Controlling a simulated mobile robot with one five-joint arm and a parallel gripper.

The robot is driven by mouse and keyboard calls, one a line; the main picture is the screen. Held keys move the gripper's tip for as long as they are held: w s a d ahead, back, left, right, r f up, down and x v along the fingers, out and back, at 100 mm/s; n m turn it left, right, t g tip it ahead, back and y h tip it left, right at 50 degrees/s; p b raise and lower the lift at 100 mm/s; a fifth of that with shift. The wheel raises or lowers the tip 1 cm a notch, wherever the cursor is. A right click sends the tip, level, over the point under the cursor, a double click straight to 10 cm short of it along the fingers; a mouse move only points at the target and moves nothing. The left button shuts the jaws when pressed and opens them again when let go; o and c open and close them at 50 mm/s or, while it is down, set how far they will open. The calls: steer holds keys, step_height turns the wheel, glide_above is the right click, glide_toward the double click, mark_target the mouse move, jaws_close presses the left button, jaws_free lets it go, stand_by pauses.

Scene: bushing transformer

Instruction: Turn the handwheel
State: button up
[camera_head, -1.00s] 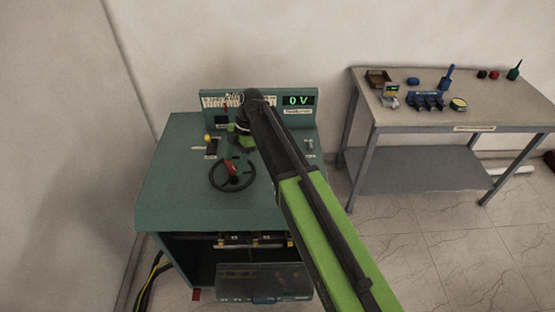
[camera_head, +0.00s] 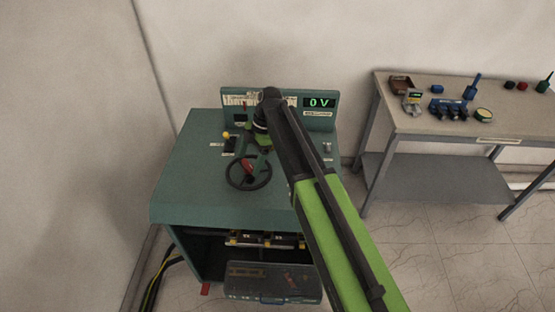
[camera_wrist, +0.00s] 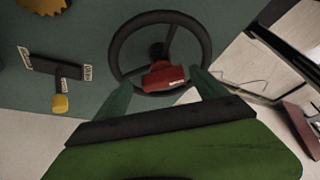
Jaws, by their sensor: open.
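The handwheel (camera_head: 233,178) is a dark ring with a red block (camera_head: 249,167) on its rim, lying on the green console top. In the wrist view the handwheel (camera_wrist: 122,45) fills the upper middle, with its red block (camera_wrist: 165,75) at the near rim. My gripper (camera_wrist: 160,92) is open; its two green fingers stand on either side of the red block, and I cannot tell whether they touch it. In the head view my gripper (camera_head: 256,147) is partly hidden by my arm, just behind the wheel. The display (camera_head: 319,103) reads 0 V.
A lever with a yellow knob (camera_wrist: 60,104) sits left of the wheel on the console (camera_head: 185,165). A grey workbench (camera_head: 440,125) with small tools and parts stands at the right. Cables (camera_head: 158,280) run down the console's left side.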

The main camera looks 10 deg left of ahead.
steer(key=d+p+v, duration=0.1)
steer(key=p+v, duration=1.4)
steer(key=v, duration=0.3)
steer(key=shift+w+f, duration=0.2)
steer(key=shift+f, duration=0.05)
